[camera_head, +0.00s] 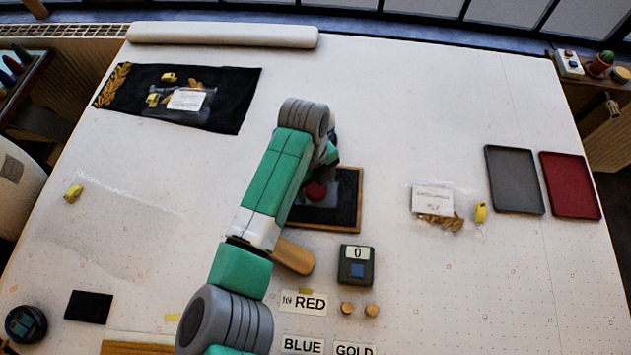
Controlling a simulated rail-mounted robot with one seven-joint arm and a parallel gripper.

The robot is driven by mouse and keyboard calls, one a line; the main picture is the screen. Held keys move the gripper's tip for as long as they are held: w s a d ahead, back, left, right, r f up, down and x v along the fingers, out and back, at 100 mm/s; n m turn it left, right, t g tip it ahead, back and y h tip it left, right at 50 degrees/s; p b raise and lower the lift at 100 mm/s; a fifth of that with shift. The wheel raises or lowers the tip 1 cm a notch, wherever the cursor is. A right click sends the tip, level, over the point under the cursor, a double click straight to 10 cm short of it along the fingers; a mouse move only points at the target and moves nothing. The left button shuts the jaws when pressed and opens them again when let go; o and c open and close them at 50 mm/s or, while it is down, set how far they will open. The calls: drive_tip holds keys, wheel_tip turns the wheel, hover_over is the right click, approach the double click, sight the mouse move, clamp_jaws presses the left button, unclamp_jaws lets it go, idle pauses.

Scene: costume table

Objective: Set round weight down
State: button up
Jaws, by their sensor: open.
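A dark red round piece, which looks like the round weight (316,190), sits on or just above the black pad (345,190) of a wooden-framed tray in the middle of the table. My arm covers the tray's left part. My gripper (325,168) is over the tray, right at the red piece, pointing down. Its jaws are open, but the arm's wrist hides most of the fingers. I cannot tell whether a finger touches the piece.
Right of the tray lie a clear bag with a white card (432,200), a grey tray (515,180) and a red tray (570,185). A small scale reading 0 (356,265) and word cards (303,302) are in front. A black cloth (225,95) lies back left.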

wheel_tip(320, 180, up, 12)
drive_tip(key=w+a+p, duration=0.1)
drive_tip(key=shift+w, duration=0.2)
drive_tip(key=shift+a+r, duration=0.1)
